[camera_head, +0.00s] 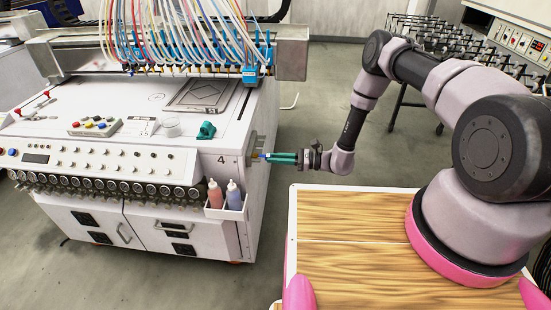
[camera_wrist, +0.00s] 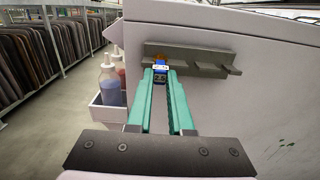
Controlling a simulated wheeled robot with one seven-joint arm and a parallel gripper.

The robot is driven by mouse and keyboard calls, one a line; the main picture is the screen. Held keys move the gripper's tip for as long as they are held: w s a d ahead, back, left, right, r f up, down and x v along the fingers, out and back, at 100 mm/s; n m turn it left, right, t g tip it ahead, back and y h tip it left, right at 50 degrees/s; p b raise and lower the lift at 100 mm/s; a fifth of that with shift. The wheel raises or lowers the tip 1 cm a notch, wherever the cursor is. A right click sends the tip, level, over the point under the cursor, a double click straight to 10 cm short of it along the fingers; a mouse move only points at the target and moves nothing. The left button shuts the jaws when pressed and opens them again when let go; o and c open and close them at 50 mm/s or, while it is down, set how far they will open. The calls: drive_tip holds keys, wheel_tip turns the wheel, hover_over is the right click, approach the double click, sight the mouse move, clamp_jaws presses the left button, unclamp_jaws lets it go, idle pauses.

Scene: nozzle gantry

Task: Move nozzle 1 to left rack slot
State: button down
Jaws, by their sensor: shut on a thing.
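My gripper (camera_head: 270,157) has long green fingers and reaches left to the side of the white machine. In the wrist view its fingertips (camera_wrist: 160,78) are closed on nozzle 1 (camera_wrist: 160,68), a small piece with blue, white and dark parts. The nozzle is at the left part of a dark grey rack (camera_wrist: 205,66) on the machine's side wall. The rack also shows in the head view (camera_head: 254,143). An open notch shows near the rack's right end. I cannot tell whether the nozzle is seated in a slot or just in front of it.
A white holder (camera_head: 228,205) with a pink and a bluish bottle hangs on the machine's front corner, left of the rack. A gantry with many coloured hoses (camera_head: 185,35) spans the machine top.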

drive_tip(key=c, duration=0.7)
unclamp_jaws()
drive_tip(key=shift+c, duration=0.2)
